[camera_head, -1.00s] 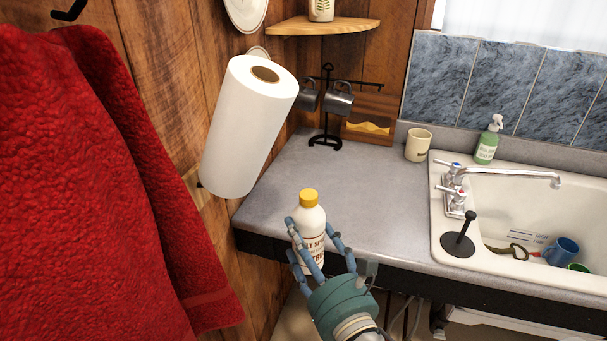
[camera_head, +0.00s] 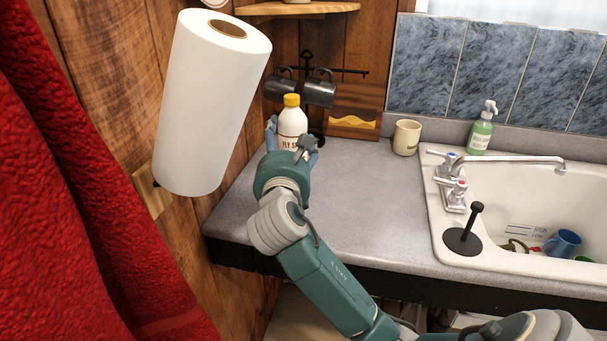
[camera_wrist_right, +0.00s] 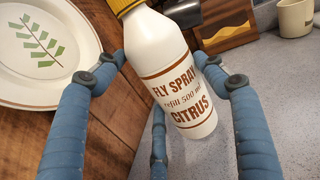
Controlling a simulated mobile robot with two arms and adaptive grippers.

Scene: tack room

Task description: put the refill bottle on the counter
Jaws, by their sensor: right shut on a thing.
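The refill bottle (camera_head: 292,124) is white with a yellow cap and a "FLY SPRAY refill 500 ml CITRUS" label, which reads clearly in the right wrist view (camera_wrist_right: 176,82). My right gripper (camera_head: 293,140) is shut on it, with blue fingers around its body. The bottle is over the back left part of the grey counter (camera_head: 355,205), in front of the mug rack. Its base is hidden by my gripper in the head view, so I cannot tell whether it touches the counter. My left gripper is not in view.
A paper towel roll (camera_head: 212,105) is on the wall to the left. A mug rack (camera_head: 318,90) with dark mugs stands behind the bottle. A cream cup (camera_head: 406,137), green soap bottle (camera_head: 480,135) and sink (camera_head: 505,190) are to the right. The counter's middle is clear.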

